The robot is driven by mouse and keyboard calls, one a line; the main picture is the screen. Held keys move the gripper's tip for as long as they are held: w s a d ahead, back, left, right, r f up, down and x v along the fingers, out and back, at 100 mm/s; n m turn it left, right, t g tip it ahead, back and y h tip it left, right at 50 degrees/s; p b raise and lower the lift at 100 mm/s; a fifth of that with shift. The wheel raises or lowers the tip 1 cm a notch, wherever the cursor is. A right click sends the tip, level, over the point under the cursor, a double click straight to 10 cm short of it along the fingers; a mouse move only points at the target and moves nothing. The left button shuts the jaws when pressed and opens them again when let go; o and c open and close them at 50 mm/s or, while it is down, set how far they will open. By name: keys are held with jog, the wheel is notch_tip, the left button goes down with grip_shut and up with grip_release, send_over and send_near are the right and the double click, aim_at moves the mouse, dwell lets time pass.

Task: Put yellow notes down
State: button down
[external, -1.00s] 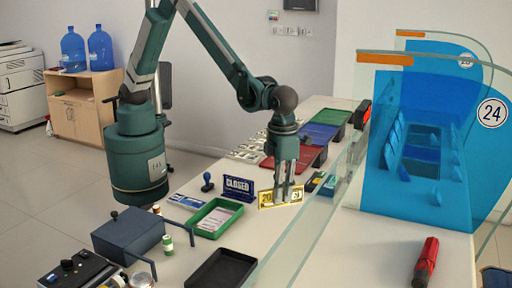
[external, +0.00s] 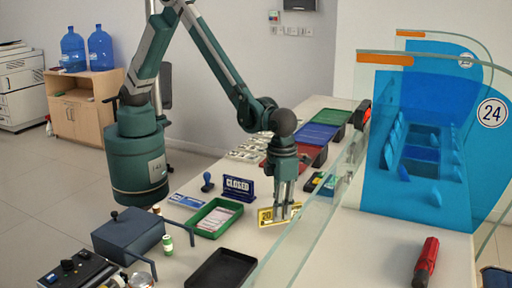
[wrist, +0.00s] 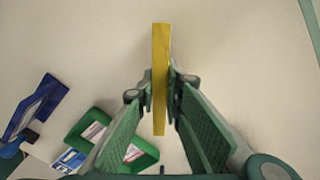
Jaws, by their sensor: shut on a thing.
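The yellow notes (external: 266,216) are a thin yellow bundle, held on edge just above or at the counter; I cannot tell whether they touch it. My gripper (external: 283,208) is shut on them, pointing down. In the wrist view the notes (wrist: 160,60) show as a narrow yellow strip seen edge-on, between the fingers of my gripper (wrist: 161,85). The counter (external: 262,243) under them is pale and bare.
A green tray (external: 237,209) with notes lies left of my gripper, and a blue CLOSED sign (external: 238,188) stands behind it. A black tray (external: 222,268) is in front. The glass screen (external: 300,230) runs close on the right.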

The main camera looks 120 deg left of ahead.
jog(key=shift+f, duration=0.95)
jog(key=shift+f, duration=0.2)
jog(key=c, duration=2.5)
grip_release()
jog(key=shift+o, duration=0.2)
jog(key=shift+r, duration=0.2)
notch_tip(320, 180, up, 12)
jog(key=shift+r+p, duration=0.1)
jog(key=shift+p, duration=0.5)
